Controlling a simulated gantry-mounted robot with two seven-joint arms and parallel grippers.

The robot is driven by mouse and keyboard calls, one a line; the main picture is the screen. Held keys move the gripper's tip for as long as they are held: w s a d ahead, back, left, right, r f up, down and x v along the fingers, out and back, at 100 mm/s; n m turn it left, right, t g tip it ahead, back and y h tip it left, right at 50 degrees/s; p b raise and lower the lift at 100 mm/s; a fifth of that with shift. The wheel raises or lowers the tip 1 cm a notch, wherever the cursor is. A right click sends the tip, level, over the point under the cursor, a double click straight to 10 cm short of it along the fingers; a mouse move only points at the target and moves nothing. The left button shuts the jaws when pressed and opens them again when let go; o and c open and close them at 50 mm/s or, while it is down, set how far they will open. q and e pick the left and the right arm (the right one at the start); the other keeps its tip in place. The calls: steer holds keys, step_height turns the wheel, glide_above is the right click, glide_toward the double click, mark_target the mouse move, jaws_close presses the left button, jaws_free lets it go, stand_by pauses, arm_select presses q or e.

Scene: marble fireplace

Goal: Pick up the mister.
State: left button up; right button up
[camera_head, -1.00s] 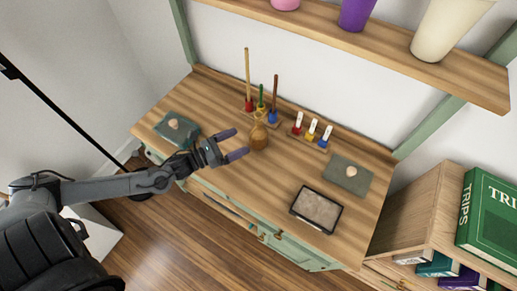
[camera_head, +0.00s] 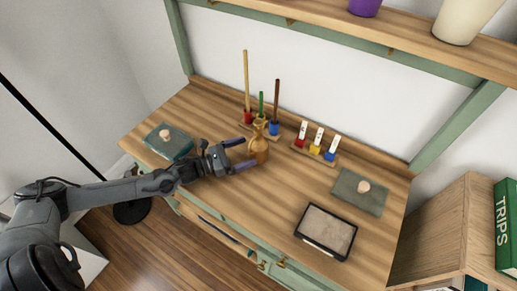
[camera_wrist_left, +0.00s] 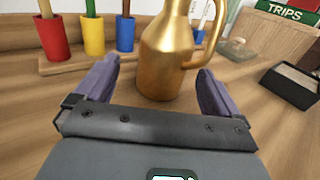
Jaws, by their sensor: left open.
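The mister is a golden bottle with a narrow neck and a side handle (camera_head: 258,151). It stands upright on the wooden desk (camera_head: 215,185), in front of the rack of sticks. My left gripper (camera_head: 240,154) is open and empty, just left of the mister, its purple fingers pointing at it. In the left wrist view, the mister (camera_wrist_left: 165,62) stands ahead between the two spread fingers (camera_wrist_left: 157,84), with a gap on each side. Its handle is on the right there. My right gripper is not in view.
A dark-framed tray (camera_head: 326,230), a grey-green lidded box (camera_head: 359,192) and a teal lidded box (camera_head: 168,142) also sit on the desk. A shelf (camera_head: 390,35) hangs above.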

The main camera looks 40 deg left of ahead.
mark_target(258, 147)
arm_select(q)
steer(key=shift+d+r+b+x, duration=0.15)
steer(key=shift+b+x, duration=0.3)
steer(key=shift+x, duration=0.95)
steer(key=shift+d+r+b+x, duration=0.1)
steer(key=shift+b+x, duration=0.3)
steer(key=shift+x, duration=1)
steer(key=shift+s, duration=0.2)
steer(key=shift+c, duration=0.2)
steer(key=c, duration=1.2)
steer(key=shift+c, duration=0.3)
steer(key=shift+r, duration=0.1)
